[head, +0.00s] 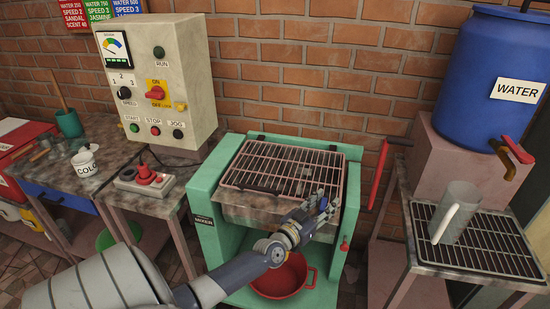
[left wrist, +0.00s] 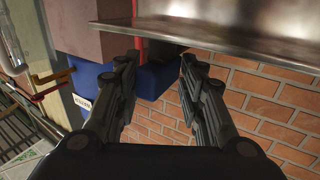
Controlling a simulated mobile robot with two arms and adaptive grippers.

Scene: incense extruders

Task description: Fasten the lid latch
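The mixer (head: 203,212) has a green frame holding a metal trough, and its wire-grid lid (head: 284,167) lies flat over the trough, apparently closed. A small red part (head: 345,243) sits on the frame's right front; I cannot tell whether it is the lid latch. My left gripper (head: 327,207) is at the trough's front right, near the lid's front edge. A metal edge (left wrist: 230,34), probably the trough's, passes above the fingertips. My right gripper is not in view.
A long red lever (head: 376,175) stands right of the mixer. A red pot (head: 282,278) is under the trough. The control box (head: 158,83) is at left.

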